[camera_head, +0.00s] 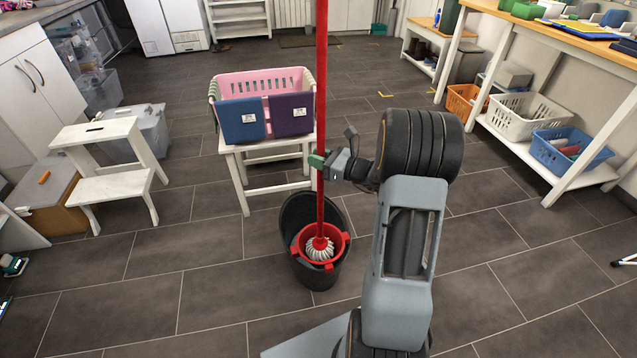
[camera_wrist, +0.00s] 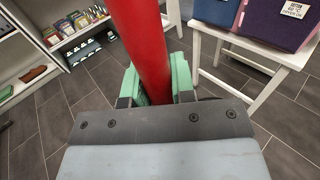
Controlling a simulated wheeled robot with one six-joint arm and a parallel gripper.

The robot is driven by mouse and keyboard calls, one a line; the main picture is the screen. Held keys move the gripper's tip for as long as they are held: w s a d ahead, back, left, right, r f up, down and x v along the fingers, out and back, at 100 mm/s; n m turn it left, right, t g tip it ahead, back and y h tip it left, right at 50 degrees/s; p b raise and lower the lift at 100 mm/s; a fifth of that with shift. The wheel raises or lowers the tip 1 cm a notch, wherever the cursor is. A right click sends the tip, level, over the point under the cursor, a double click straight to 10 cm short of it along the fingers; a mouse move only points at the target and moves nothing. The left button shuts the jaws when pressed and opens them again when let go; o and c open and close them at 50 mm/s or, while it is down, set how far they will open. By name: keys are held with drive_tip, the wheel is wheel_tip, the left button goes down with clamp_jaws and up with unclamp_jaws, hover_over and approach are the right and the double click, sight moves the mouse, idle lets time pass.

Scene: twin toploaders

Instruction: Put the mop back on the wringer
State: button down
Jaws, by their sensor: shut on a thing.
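The mop has a long red handle (camera_head: 321,110) that stands close to upright and a white string head (camera_head: 320,250). Its head shows inside the red wringer (camera_head: 338,238), which sits in the top of a black bucket (camera_head: 300,213) on the floor. I cannot tell whether the head rests on the wringer or hangs just over it. My gripper (camera_head: 318,160) is shut on the handle, well above the bucket. In the wrist view its green fingers (camera_wrist: 157,82) lie on both sides of the red handle (camera_wrist: 140,40).
Behind the bucket stands a white stool (camera_head: 237,168) with a pink basket (camera_head: 265,83). A white step stool (camera_head: 115,185) and bins are at left. A wooden-topped table (camera_head: 540,35) with baskets is at right. Floor in front is clear.

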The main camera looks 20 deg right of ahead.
sight(318, 171)
drive_tip(key=shift+f+b, duration=0.7)
drive_tip(key=shift+f, duration=1.5)
drive_tip(key=shift+f, duration=0.15)
drive_tip(key=c, duration=1)
unclamp_jaws()
drive_tip(key=shift+o, duration=0.2)
